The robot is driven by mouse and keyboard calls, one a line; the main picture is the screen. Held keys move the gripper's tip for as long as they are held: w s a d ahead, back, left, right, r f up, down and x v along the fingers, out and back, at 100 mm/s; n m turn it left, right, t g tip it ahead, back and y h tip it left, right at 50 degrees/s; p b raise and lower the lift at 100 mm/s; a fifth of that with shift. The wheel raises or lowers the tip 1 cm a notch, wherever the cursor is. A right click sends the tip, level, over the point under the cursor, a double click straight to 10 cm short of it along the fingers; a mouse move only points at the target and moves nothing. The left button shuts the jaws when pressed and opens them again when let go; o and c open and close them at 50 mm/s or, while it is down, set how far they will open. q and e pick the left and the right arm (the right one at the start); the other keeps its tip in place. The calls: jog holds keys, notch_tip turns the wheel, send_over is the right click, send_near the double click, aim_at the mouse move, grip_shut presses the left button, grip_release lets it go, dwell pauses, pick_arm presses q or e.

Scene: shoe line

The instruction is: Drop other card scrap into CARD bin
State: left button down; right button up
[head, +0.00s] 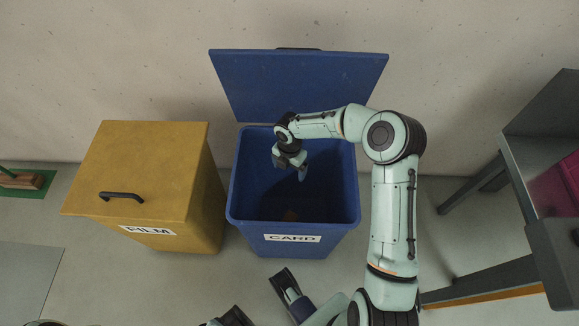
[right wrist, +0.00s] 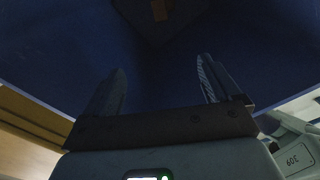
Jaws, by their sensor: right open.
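The blue CARD bin (head: 292,239) stands against the wall with its lid (head: 300,85) raised. My right gripper (head: 301,172) points down into the bin's opening. In the right wrist view its two fingers (right wrist: 162,72) are spread apart with nothing between them. A small brown card scrap (head: 290,215) lies on the dark bin floor. It also shows in the right wrist view (right wrist: 159,10), beyond the fingertips and apart from them.
A yellow FILM bin (head: 150,190) with a closed, handled lid stands just left of the CARD bin. A grey table-like frame (head: 510,170) with a magenta container (head: 560,185) is at the right. A green item with a brown block (head: 22,180) lies at far left.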

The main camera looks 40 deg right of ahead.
pick_arm(q)
jog(key=shift+s+d+r+g+p, duration=0.2)
jog(key=shift+s+r+p, duration=0.3)
jog(key=shift+r+p, duration=0.25)
jog(key=shift+s+d+r+g+p, duration=0.1)
jog(key=shift+s+r+g+p, duration=0.1)
jog(key=shift+s+r+p, duration=0.45)
pick_arm(e)
notch_tip(320, 180, up, 13)
jog(key=shift+r, duration=0.2)
pick_arm(q)
jog(key=shift+w, duration=0.15)
